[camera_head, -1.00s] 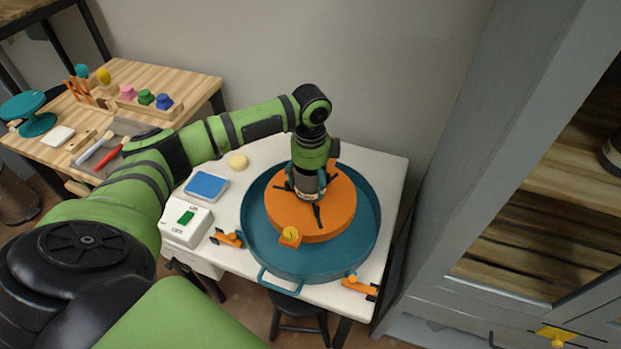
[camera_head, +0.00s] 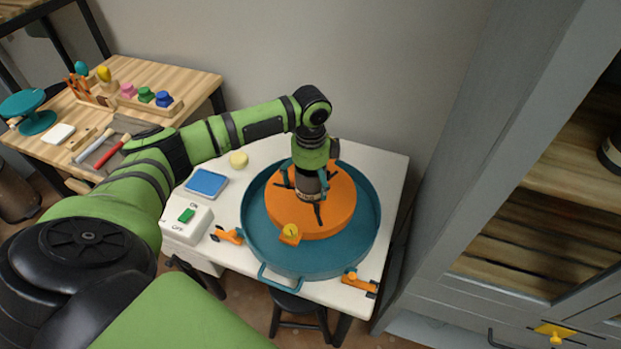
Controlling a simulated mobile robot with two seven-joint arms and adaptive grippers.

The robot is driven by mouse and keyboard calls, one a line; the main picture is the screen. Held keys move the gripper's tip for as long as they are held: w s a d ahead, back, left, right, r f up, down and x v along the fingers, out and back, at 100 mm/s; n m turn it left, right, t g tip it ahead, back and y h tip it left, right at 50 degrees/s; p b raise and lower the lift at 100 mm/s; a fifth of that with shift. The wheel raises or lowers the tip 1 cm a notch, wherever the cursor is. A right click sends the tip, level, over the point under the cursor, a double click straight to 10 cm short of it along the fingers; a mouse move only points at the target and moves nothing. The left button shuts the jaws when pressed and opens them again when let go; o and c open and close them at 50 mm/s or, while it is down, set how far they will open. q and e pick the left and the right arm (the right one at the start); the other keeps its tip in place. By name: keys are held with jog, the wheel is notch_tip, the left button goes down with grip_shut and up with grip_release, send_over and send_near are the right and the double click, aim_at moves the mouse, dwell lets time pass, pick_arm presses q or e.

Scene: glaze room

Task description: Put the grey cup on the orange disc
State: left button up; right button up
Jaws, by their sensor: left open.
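The orange disc (camera_head: 340,217) lies flat inside a round teal tray with a raised rim (camera_head: 262,245) on the white table. My left gripper (camera_head: 308,203) points down over the middle of the disc, with its dark fingers spread open. I cannot make out the grey cup in this view; the gripper could be hiding it. My right gripper is not in view.
A small orange block with a yellow round top (camera_head: 289,234) stands at the disc's front edge. A grey cabinet (camera_head: 470,170) stands right.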

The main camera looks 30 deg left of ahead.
pick_arm(q)
notch_tip(320, 180, up, 12)
jog(key=b, duration=0.1)
jog(key=shift+b, duration=0.35)
jog(key=shift+f, duration=0.1)
